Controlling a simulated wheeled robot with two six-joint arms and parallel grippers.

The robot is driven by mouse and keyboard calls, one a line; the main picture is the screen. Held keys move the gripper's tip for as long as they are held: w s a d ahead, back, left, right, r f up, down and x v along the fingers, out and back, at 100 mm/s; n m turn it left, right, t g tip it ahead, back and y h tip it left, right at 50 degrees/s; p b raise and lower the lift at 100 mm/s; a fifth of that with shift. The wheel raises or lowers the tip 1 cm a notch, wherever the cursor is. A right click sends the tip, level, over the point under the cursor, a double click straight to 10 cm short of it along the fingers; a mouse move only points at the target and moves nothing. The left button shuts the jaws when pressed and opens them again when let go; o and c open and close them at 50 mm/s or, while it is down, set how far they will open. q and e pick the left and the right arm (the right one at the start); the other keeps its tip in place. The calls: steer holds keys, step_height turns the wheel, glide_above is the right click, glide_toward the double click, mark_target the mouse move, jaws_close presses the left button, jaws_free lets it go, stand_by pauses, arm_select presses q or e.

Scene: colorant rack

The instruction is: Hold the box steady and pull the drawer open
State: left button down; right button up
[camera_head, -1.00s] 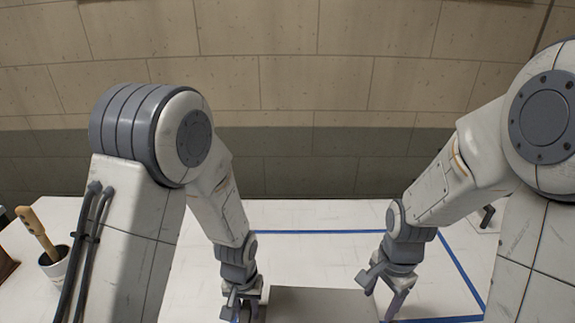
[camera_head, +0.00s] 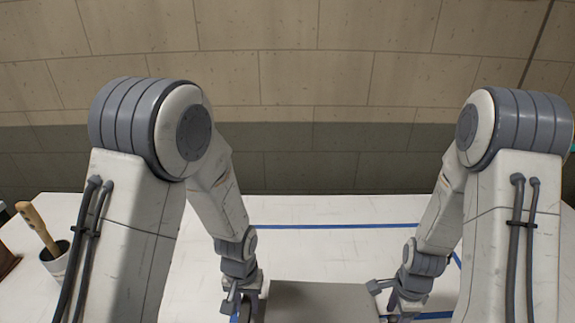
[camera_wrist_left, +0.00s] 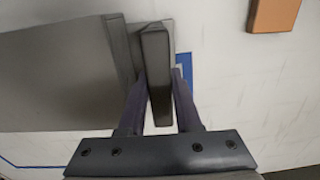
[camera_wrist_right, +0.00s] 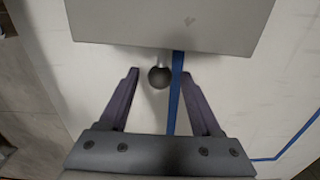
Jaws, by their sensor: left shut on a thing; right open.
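The grey box (camera_head: 320,302) lies on the white table between my two grippers, its lower part cut off by the head picture's bottom edge. It also shows in the left wrist view (camera_wrist_left: 65,75) and the right wrist view (camera_wrist_right: 170,22). My left gripper (camera_head: 241,300) is shut on a dark upright bar (camera_wrist_left: 156,60) at the box's end, with a finger on each side of it. My right gripper (camera_wrist_right: 160,74) is open at the opposite end. A dark round knob (camera_wrist_right: 159,77) on a short pale stem sits between its fingertips, with gaps on both sides.
Blue tape lines (camera_head: 320,226) mark the white table (camera_head: 320,255). A cup (camera_head: 55,262) with a wooden-handled tool stands at the far left. An orange-brown block (camera_wrist_left: 273,14) lies beyond the left gripper. The table behind the box is clear.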

steer(key=shift+f, duration=1.15)
jaws_close()
steer(key=shift+d, duration=0.1)
steer(key=shift+d, duration=1.05)
steer(key=shift+d, duration=0.9)
steer(key=shift+s+d, duration=0.1)
